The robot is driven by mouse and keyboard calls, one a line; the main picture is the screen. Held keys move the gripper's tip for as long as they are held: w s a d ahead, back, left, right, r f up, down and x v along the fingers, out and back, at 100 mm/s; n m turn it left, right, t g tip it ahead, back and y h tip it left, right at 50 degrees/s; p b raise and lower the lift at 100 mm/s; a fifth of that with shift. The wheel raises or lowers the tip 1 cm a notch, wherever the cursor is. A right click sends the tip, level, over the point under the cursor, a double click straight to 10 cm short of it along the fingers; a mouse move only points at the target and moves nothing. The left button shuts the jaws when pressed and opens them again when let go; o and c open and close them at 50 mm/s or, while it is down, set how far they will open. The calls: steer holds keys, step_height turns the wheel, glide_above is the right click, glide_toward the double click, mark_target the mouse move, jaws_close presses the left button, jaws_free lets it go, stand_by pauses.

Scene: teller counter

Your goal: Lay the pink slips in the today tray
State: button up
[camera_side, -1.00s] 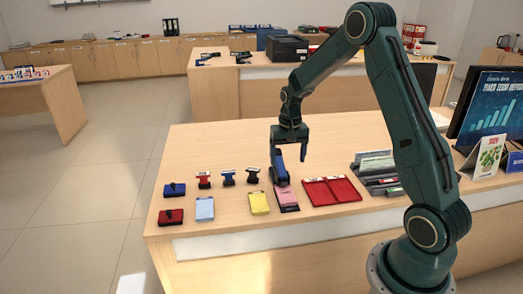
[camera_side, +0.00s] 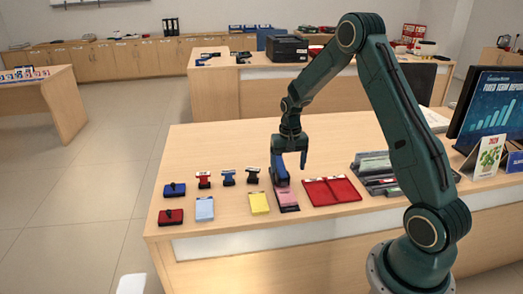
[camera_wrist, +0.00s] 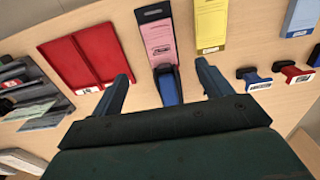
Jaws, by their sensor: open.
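The pink slips (camera_side: 287,197) lie as a pad on the counter between the yellow pad and the red tray. In the wrist view the pad (camera_wrist: 159,38) has a dark border. A blue and black stapler-like object (camera_wrist: 168,86) sits at its end nearest my gripper. My gripper (camera_side: 289,165) is open and empty just above that end, with the blue object (camera_side: 280,174) between or below its fingers. In the wrist view the fingers of my gripper (camera_wrist: 163,80) stand wide apart. A grey tray stack (camera_side: 379,183) stands right of the red tray; I cannot read which is the today tray.
The red two-part tray (camera_side: 331,190) lies right of the slips. The yellow pad (camera_side: 259,203), light blue pad (camera_side: 204,209), several stamps and two ink pads (camera_side: 171,216) lie left. A monitor (camera_side: 490,108) and a leaflet stand (camera_side: 485,157) are at right.

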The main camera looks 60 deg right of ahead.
mark_target(286, 195)
step_height(286, 195, down, 12)
steer(key=shift+r, duration=0.2)
stand_by(0.4)
steer(key=c, duration=1.1)
